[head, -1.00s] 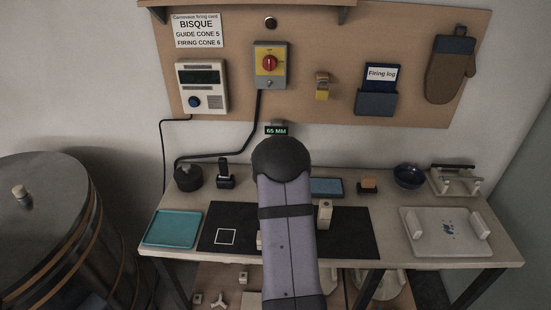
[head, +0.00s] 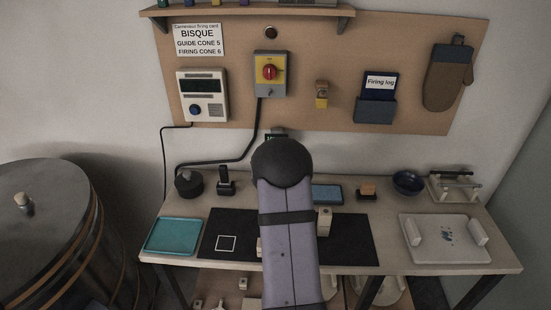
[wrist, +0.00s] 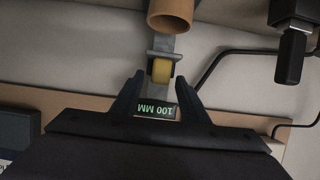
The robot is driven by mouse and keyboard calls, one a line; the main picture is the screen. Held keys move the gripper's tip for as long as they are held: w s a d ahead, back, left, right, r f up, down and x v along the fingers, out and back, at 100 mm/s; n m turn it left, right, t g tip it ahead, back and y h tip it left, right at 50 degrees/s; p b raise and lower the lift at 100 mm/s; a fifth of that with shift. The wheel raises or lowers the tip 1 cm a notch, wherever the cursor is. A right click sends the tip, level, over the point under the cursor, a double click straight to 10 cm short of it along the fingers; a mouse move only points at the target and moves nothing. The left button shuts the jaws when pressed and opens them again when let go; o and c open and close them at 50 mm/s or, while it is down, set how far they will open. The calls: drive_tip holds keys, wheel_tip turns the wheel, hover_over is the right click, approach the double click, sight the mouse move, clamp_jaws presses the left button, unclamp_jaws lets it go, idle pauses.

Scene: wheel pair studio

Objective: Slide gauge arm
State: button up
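The gauge's small dark display (head: 276,134) shows behind my arm in the head view, its reading mostly hidden. In the wrist view the display (wrist: 157,111) appears upside down and reads 100 MM. A yellow grip piece (wrist: 162,70) sits on the grey gauge arm (wrist: 164,45) below a tan cylinder (wrist: 170,14). My gripper (wrist: 160,78) has its two dark fingers apart, one on each side of the yellow piece, with a narrow gap showing at each side. In the head view my arm hides the gripper and most of the gauge.
A teal tray (head: 173,236) lies at the table's left. A cream block (head: 324,221) stands on the black mat (head: 350,240) beside my arm. A blue bowl (head: 407,182) and a white board (head: 445,240) are at the right. A dark clamp-like object (wrist: 291,40) is in the wrist view.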

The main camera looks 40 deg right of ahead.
drive_tip(key=b+v, duration=0.1)
drive_tip(key=v, duration=0.6)
drive_tip(key=shift+b, duration=0.35)
drive_tip(key=shift+s+a+r, duration=0.1)
idle(0.4)
drive_tip(key=s+a+f+n+g+y+p, duration=0.1)
drive_tip(key=s+a+n+g+y+p, duration=0.2)
drive_tip(key=a, duration=0.9)
drive_tip(key=s+a+f+n+y+p, duration=0.15)
drive_tip(key=a+y, duration=0.35)
drive_tip(key=a, duration=0.8)
drive_tip(key=s+a+n+g+p, duration=0.1)
drive_tip(key=s+a, duration=0.4)
drive_tip(key=s, duration=0.5)
drive_tip(key=s+a+n+g+y, duration=0.1)
drive_tip(key=s+a+n+g, duration=0.2)
drive_tip(key=s, duration=0.6)
drive_tip(key=a+g, duration=0.2)
drive_tip(key=a, duration=0.1)
drive_tip(key=shift+s+a+f+g+y+p, duration=0.15)
drive_tip(key=shift+s+a+g+y+p, duration=0.15)
drive_tip(key=shift+s+p, duration=0.1)
drive_tip(key=shift+w+n, duration=0.1)
drive_tip(key=shift+n, duration=0.15)
